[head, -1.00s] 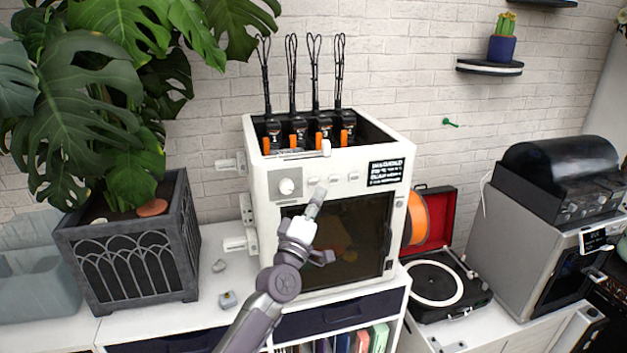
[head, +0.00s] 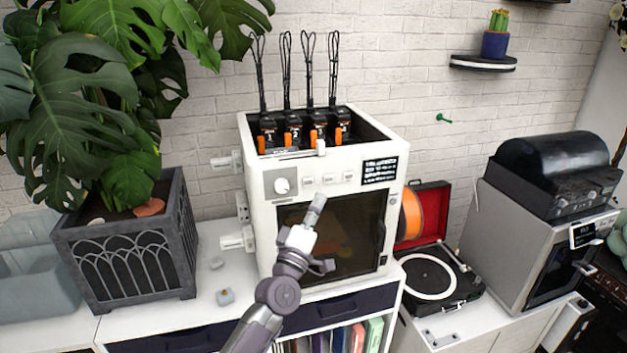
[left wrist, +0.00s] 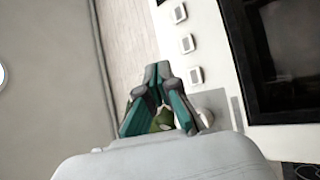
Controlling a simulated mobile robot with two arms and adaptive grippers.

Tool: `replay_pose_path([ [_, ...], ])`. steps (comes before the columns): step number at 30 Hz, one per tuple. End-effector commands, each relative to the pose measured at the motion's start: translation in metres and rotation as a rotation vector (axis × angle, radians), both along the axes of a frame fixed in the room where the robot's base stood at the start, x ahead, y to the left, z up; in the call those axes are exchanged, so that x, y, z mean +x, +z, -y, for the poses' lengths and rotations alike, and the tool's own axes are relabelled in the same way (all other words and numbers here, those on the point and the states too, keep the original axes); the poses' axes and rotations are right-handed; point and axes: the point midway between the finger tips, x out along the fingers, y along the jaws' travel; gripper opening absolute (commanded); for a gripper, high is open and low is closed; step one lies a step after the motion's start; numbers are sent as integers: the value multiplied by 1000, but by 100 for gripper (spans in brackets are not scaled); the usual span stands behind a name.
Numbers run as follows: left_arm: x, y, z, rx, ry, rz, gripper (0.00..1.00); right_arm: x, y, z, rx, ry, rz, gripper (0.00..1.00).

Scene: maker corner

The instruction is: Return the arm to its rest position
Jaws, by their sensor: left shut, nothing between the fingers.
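My left arm rises from the bottom of the head view, and its gripper (head: 316,205) is in front of the white boxy machine (head: 258,222). Whether the gripper touches the machine cannot be told, but no contact shows. My right gripper is not in view.
A large plant in a dark planter (head: 130,262) stands at the left. A record player (head: 428,283) and a grey oven-like machine (head: 510,240) stand at the right. Small pieces lie on the white counter (head: 206,300). A cactus shelf (head: 482,63) is on the wall.

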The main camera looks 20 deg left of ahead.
Motion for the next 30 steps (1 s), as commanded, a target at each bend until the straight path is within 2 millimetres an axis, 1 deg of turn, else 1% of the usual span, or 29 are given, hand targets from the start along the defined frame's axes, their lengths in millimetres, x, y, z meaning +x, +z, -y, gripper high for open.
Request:
replay_pose_path([
  [3, 0, 0, 0, 1, 1, -1, 0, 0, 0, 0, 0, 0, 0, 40],
  [5, 1, -5, 0, 8, 2, -9, 0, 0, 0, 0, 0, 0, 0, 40],
  [7, 2, -23, 1, 33, 9, -38, 0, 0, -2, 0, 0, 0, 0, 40],
  [8, 2, -35, 1, 51, 13, -60, 0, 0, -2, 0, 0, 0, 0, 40],
  [11, 2, -92, 1, 141, 30, -156, 0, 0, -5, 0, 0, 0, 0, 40],
  [12, 0, -121, 2, 188, 36, -205, 0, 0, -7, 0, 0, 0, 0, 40],
  [14, -6, -168, 2, 264, 41, -283, 0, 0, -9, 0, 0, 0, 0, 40],
  [15, -12, -198, 2, 316, 40, -336, 0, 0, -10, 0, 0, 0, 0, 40],
  [17, -23, -243, 2, 393, 38, -410, 0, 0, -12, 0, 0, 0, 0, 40],
  [18, -32, -273, 2, 443, 32, -461, 0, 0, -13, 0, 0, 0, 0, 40],
  [20, -49, -316, 1, 518, 20, -535, 0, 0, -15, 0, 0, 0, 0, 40],
  [21, -61, -345, 0, 566, 8, -584, 0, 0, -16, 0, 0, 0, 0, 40],
  [23, -83, -385, -2, 642, -12, -655, 0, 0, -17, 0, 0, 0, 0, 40],
  [24, -99, -412, -2, 689, -30, -702, 0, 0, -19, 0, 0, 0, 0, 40],
  [26, -125, -451, -4, 761, -57, -771, 0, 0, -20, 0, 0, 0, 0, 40],
  [27, -143, -475, -5, 807, -79, -816, 0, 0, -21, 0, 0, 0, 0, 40],
  [29, -174, -510, -7, 876, -116, -883, 0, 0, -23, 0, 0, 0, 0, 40],
  [30, -195, -533, -9, 921, -143, -926, 0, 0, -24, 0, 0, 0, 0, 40],
])
